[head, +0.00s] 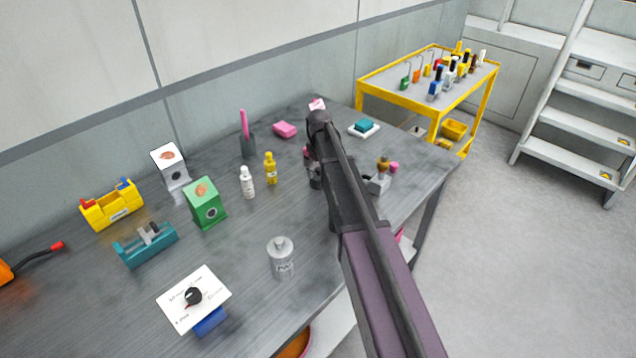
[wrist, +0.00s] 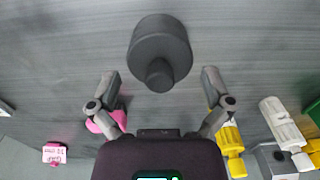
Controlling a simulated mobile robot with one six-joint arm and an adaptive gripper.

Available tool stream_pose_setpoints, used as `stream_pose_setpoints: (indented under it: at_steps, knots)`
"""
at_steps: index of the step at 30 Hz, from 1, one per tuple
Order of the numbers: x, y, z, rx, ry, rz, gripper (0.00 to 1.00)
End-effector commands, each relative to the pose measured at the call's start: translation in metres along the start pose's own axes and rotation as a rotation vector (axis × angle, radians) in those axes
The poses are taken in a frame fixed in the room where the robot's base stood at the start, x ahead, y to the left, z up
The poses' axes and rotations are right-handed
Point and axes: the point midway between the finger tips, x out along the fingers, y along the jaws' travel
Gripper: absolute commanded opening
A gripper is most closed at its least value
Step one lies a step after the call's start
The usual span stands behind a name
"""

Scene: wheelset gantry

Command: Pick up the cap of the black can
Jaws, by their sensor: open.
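The black can (wrist: 160,32) stands in the upper middle of the wrist view, seen from above at an angle. Its narrower dark cap (wrist: 159,76) points toward the camera. My gripper (wrist: 160,77) is open, with one finger to the left and one to the right of the cap in the picture. No finger visibly touches the cap or can, and nothing is held. In the head view my arm reaches over the table, and I cannot clearly make out the black can beside or behind it.
On the grey table (head: 110,315), a yellow bottle (head: 270,168) and white bottle (head: 247,182) stand left of my arm. A silver can (head: 281,259) is nearer.

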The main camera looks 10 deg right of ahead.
Motion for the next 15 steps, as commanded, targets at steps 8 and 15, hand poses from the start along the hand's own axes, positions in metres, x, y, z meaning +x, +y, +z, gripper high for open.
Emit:
stream_pose_setpoints:
  at_steps: [8, 15]
  knots:
    - [0.018, 0.000, 0.000, 0.000, 0.000, 0.000, 1.00]
    - [0.018, 0.000, 0.000, 0.000, 0.000, 0.000, 1.00]
